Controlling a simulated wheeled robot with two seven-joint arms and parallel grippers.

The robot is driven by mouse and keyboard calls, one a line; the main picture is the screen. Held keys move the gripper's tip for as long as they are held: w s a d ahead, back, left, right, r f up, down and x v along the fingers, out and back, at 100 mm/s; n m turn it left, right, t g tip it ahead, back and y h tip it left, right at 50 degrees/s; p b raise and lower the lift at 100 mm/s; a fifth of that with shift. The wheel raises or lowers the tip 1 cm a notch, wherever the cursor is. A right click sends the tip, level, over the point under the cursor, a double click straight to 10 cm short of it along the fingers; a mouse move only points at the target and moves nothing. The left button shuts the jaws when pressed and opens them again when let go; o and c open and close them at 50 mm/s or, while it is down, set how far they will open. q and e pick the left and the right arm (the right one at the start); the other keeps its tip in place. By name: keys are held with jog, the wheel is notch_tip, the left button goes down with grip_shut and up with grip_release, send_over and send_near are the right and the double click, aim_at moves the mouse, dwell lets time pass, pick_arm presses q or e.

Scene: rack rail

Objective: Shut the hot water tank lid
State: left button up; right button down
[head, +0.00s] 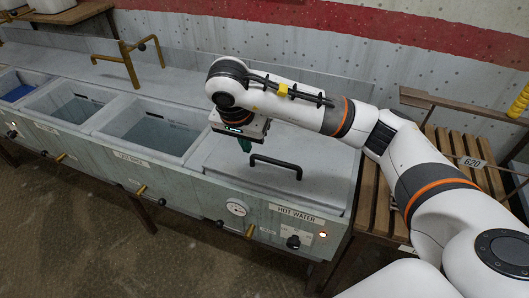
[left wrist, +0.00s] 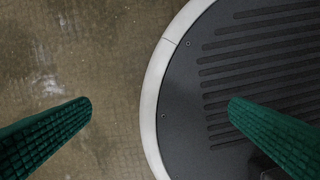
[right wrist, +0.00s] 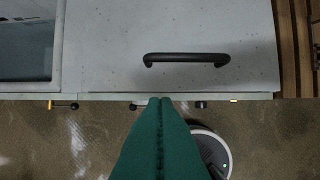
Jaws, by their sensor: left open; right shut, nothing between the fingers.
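The hot water tank lid (head: 322,168) is a pale grey panel with a black bar handle (head: 275,166). It lies flat over the rightmost tank of the trough, above the HOT WATER label (head: 297,215). My right gripper (head: 245,144) points down over the lid, left of the handle in the head view, with its green fingers together and empty. In the right wrist view the lid (right wrist: 110,30) and its handle (right wrist: 186,59) lie beyond the shut fingertips (right wrist: 160,100). My left gripper (left wrist: 160,105) is open and empty above the floor and my own base; the head view does not show it.
Open basins (head: 160,134) continue to the left, with a brass tap (head: 128,62) behind them. A gauge (head: 236,208) and knobs line the front panel. A slatted wooden bench (head: 370,200) stands close on the right. The wall is behind.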

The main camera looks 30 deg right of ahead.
send_near(252, 180)
jog(key=p+x, duration=0.2)
jog(key=x, duration=0.3)
jog(key=shift+w+d+f, duration=0.15)
jog(key=shift+w+f, duration=0.05)
jog(key=shift+w, duration=0.05)
jog(key=shift+f, duration=0.65)
pick_arm(q)
jog(key=shift+s+a+r, duration=0.25)
jog(key=shift+a+r, duration=0.25)
jog(key=shift+r, duration=0.05)
jog(key=shift+s+a+r, duration=0.2)
jog(key=shift+a+r, duration=0.3)
jog(key=shift+a, duration=0.15)
